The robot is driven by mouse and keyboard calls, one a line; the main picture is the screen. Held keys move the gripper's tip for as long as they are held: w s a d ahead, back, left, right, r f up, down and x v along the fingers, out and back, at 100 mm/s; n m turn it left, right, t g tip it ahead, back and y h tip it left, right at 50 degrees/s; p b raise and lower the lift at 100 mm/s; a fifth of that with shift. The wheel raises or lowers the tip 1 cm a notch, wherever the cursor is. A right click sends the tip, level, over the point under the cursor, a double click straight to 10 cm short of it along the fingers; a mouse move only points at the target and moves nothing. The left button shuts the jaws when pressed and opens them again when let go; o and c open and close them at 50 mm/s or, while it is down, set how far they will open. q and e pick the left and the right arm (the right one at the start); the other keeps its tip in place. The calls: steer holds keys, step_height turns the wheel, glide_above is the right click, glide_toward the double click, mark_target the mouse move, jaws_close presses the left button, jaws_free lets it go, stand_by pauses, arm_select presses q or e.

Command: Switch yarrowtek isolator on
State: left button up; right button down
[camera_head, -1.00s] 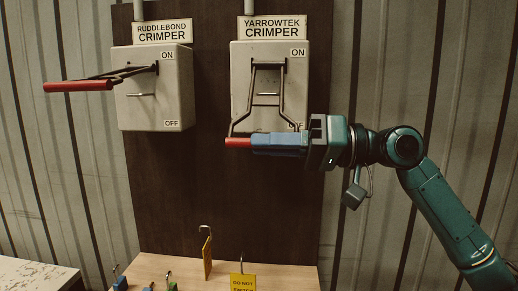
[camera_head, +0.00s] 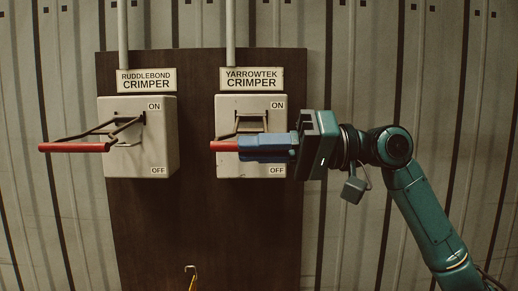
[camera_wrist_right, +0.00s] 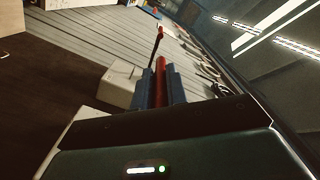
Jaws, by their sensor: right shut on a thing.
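The yarrowtek isolator (camera_head: 235,169) is a pale box under a YARROWTEK CRIMPER label (camera_head: 251,78), with ON at its upper right and OFF at its lower right. Its red handle (camera_head: 223,147) appears between the ON and OFF levels, carried on a dark metal frame. My right gripper (camera_head: 250,148) has its blue fingers shut around the right part of the handle, which hides much of the frame. In the right wrist view the red handle (camera_wrist_right: 160,83) lies between the blue fingers. My left gripper is out of view.
The ruddlebond isolator (camera_head: 126,172) stands to the left, with its red handle (camera_head: 75,147) sticking out leftward. Both boxes are on a dark board (camera_head: 195,225).

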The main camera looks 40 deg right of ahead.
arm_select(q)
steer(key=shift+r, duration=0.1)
arm_select(e)
steer(key=shift+d+r, duration=0.25)
steer(key=shift+r, duration=0.3)
steer(key=c, duration=1.4)
jaws_free()
steer(key=shift+w+a, duration=0.1)
steer(key=shift+f, duration=0.1)
steer(key=shift+f, duration=0.15)
